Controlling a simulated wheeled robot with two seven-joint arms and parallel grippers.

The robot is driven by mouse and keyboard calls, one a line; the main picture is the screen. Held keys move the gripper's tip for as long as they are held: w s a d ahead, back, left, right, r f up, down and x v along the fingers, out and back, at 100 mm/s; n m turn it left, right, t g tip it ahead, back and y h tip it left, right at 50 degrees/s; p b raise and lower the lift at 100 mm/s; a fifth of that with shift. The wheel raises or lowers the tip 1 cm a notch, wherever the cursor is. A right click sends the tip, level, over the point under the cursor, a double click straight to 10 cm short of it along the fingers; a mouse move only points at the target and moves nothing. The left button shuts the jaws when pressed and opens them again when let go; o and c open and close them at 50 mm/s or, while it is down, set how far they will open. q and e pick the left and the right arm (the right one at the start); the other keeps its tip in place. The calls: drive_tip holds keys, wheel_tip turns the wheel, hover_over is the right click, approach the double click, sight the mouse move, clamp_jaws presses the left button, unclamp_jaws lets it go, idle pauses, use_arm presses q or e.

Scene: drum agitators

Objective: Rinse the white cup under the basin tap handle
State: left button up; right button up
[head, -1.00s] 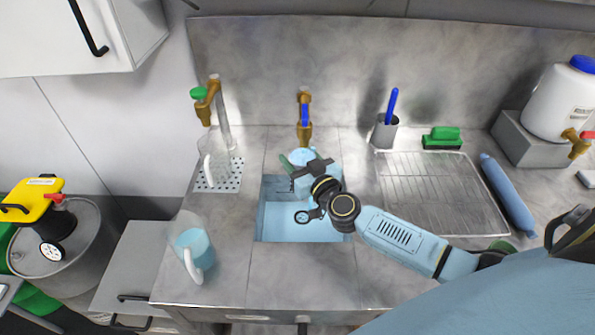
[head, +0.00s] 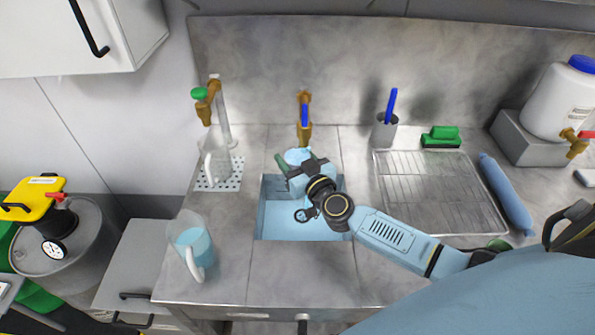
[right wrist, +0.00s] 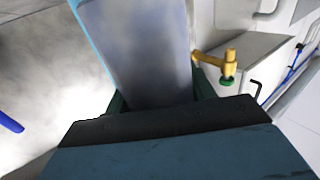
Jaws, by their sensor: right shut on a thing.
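My right gripper (head: 298,165) is shut on the white cup (head: 297,155), over the back part of the basin (head: 300,222). The cup looks pale blue-white and is mostly hidden by the gripper in the head view. In the right wrist view, the cup (right wrist: 140,50) fills the space between the fingers. The basin tap (head: 304,122), brass with a blue handle (head: 305,114), stands just behind the cup, and the cup appears close below its spout. I cannot tell whether water is running. My left gripper is not in view.
A clear jug (head: 215,160) stands on a drip grid under a green-handled tap (head: 203,98). Another jug with blue liquid (head: 193,248) stands at the front left. A drying rack (head: 440,190), a blue roll (head: 505,195) and a brush holder (head: 384,132) are on the right.

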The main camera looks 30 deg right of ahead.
drive_tip(key=shift+s+d, duration=0.1)
drive_tip(key=shift+d, duration=0.1)
drive_tip(key=shift+s+d, duration=0.15)
drive_tip(key=shift+d, duration=0.15)
drive_tip(key=shift+a+r+p, duration=0.1)
drive_tip(key=shift+a+p, duration=0.05)
drive_tip(key=shift+p, duration=0.25)
drive_tip(key=shift+w+a, duration=0.25)
drive_tip(key=shift+a, duration=0.05)
drive_tip(key=shift+s+a+p, duration=0.1)
drive_tip(key=shift+a+p, duration=0.05)
drive_tip(key=shift+p, duration=0.15)
drive_tip(key=s+a+p, duration=0.3)
drive_tip(key=s+a, duration=0.1)
drive_tip(key=s, duration=0.2)
drive_tip(key=shift+s+p, duration=0.25)
drive_tip(key=shift+p, duration=0.1)
idle(0.5)
